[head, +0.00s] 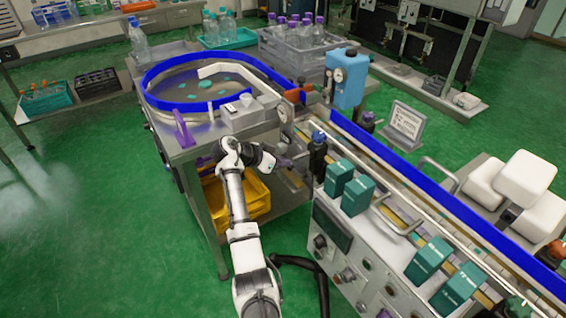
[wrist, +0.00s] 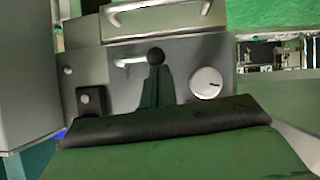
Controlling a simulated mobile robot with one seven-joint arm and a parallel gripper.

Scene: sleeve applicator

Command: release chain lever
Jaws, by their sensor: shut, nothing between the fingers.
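A dark lever with a black ball knob (wrist: 155,57) stands upright in the middle of the wrist view, before a grey panel. It looks like the chain lever, but no label shows. I cannot pick it out for certain in the head view. My gripper (head: 274,165) is at the end of my white arm, beside the front of the metal feeder table. It is shut and empty, apart from the lever as far as I can see. Its fingertips are too small to make out in the head view.
A white round dial (wrist: 206,83) and a black button box (wrist: 91,101) flank the lever. A large dark green surface (wrist: 180,155) fills the wrist view's bottom. The conveyor console (head: 345,262) stands right of my arm; a yellow crate (head: 250,197) sits under the feeder table (head: 207,147).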

